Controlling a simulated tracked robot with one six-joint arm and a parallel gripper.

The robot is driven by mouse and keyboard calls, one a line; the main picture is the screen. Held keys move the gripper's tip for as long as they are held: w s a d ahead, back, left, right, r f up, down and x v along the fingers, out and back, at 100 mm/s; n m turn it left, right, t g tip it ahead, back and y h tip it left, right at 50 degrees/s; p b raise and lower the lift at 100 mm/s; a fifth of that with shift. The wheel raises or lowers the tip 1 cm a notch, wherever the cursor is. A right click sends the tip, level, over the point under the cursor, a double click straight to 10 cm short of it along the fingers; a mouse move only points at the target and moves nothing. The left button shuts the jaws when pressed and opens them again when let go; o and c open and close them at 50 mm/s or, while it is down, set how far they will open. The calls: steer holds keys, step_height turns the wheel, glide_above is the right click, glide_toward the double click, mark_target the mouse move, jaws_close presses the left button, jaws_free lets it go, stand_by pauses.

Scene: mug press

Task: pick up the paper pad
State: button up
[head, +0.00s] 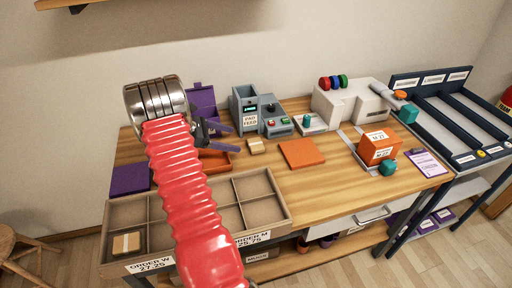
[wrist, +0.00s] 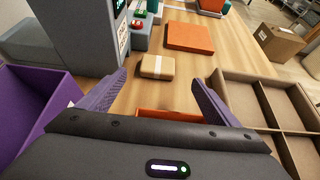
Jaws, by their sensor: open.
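The paper pad (head: 256,146) is a small tan block with a pale band, lying flat on the wooden table in front of the grey pad feed machine. It also shows in the wrist view (wrist: 158,67), ahead of my fingertips and between their lines. My gripper (head: 230,138) is open and empty, with purple fingers pointing right toward the pad. The fingers also show in the wrist view (wrist: 159,79), spread wider than the pad. Fingers and pad look apart.
An orange tray (head: 218,163) lies under my gripper, partly hidden. The grey pad feed machine (head: 246,108) and a purple bin (head: 201,97) stand behind. A cardboard divider box (head: 281,211) is in front; one compartment holds a similar tan block (head: 126,243). An orange flat square (head: 301,153) lies right of the pad.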

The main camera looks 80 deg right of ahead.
glide_toward(256, 143)
steer(key=shift+a+x, duration=0.1)
steer(key=shift+x, duration=0.65)
steer(key=shift+a+x, duration=0.15)
steer(key=shift+x, duration=0.6)
steer(key=shift+s+f, duration=0.1)
steer(key=shift+x, duration=2.6)
steer(key=shift+d, duration=0.15)
steer(key=c, duration=1.1)
step_height(256, 143, up, 18)
steer(key=shift+r, duration=0.1)
